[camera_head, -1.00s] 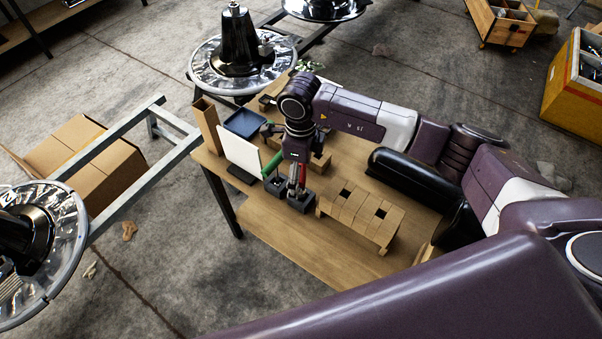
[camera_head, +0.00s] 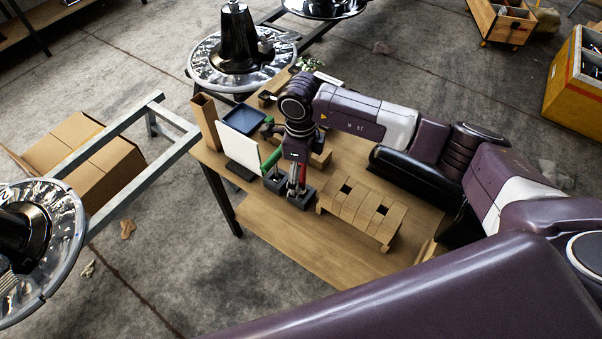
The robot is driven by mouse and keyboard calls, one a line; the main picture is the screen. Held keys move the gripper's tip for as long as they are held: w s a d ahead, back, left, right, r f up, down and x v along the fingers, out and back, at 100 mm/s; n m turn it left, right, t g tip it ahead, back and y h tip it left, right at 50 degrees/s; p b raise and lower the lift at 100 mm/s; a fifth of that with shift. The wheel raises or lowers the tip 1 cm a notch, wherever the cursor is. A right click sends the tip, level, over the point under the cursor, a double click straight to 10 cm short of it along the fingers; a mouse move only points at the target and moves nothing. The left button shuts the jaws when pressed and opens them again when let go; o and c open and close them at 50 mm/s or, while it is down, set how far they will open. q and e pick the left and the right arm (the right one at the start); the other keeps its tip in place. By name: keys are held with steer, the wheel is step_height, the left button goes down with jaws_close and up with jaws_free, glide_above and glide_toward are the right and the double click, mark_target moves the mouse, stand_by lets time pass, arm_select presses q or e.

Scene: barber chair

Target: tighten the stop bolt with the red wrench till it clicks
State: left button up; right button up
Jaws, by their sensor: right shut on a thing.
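My right gripper (camera_head: 291,188) points down over the wooden table (camera_head: 290,248). It is shut on a red tool, the red wrench (camera_head: 301,172), of which only a short red length shows. The wrench is close to upright beside dark blocks (camera_head: 303,199) on the table. The gripper and wrist cover most of this spot. I cannot make out the stop bolt or whether the wrench sits on it. My left gripper is not in view.
A slotted wooden rack (camera_head: 362,208) stands right of the gripper. A green object (camera_head: 272,160), a white panel (camera_head: 239,147), a blue tray (camera_head: 245,122) and an upright wooden box (camera_head: 206,122) stand to the left. The table's front strip is clear.

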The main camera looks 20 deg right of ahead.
steer(key=shift+f+b, duration=0.65)
steer(key=shift+f, duration=0.05)
steer(key=o, duration=1.7)
step_height(320, 180, up, 12)
